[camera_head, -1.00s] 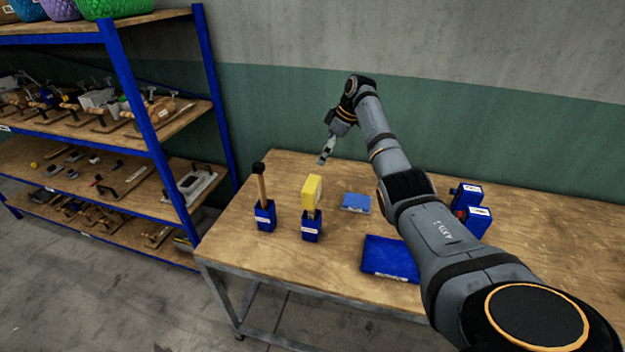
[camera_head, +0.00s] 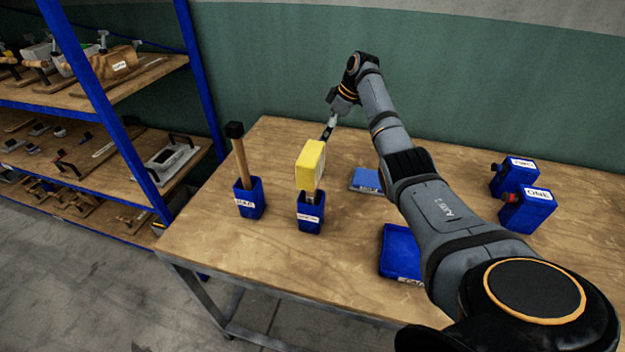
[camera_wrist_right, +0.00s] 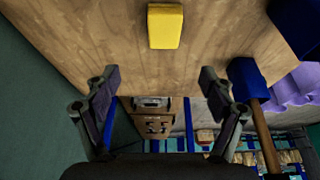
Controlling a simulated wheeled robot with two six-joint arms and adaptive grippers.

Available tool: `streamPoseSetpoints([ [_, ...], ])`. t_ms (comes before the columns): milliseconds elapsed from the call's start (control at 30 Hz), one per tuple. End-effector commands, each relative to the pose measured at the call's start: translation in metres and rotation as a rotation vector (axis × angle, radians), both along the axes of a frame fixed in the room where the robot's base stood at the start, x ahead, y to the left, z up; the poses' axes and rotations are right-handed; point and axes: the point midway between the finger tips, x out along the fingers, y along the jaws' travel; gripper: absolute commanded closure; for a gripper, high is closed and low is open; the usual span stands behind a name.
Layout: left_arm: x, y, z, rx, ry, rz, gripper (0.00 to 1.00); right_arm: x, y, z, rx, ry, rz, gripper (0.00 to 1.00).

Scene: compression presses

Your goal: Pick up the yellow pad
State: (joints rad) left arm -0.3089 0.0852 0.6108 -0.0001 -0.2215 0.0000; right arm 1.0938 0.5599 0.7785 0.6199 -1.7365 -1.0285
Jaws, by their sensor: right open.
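The yellow pad (camera_head: 311,164) is a block standing upright on top of a small labelled blue holder (camera_head: 311,213) near the table's left part. My right gripper (camera_head: 328,134) is just behind the pad in the head view, apart from it, its tip partly hidden by my wrist's angle. In the right wrist view the two fingers (camera_wrist_right: 160,85) are spread wide with nothing between them. There the yellow pad (camera_wrist_right: 165,27) lies beyond the fingertips, roughly centred between them. My left gripper is not in view.
A dark-headed stick stands in another blue holder (camera_head: 249,198) left of the pad. A small blue pad (camera_head: 366,180), a blue tray (camera_head: 400,250) and two blue boxes (camera_head: 526,210) sit to the right on the wooden table (camera_head: 330,275). A shelf (camera_head: 158,195) stands at left.

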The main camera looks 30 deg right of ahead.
Motion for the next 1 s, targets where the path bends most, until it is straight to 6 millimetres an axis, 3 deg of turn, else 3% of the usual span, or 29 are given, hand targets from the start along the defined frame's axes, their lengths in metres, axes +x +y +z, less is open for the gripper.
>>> streamPoseSetpoints([
  [33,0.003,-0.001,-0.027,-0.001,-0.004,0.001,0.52,0.000,0.000,-0.027,0.000,0.000,0.000,0.17],
  [167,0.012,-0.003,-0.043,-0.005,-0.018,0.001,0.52,0.000,0.000,-0.043,0.000,-0.001,0.000,0.17],
  [367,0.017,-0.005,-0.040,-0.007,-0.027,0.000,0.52,0.001,0.001,-0.044,0.000,0.000,0.000,0.17],
  [633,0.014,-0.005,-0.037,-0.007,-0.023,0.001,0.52,0.013,0.013,-0.082,0.001,0.001,0.001,0.17],
  [867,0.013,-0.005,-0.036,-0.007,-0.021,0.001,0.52,0.016,0.015,-0.092,0.000,0.000,0.000,0.17],
  [1000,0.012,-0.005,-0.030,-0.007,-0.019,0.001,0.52,0.021,0.028,-0.109,0.003,0.004,0.002,0.17],
])
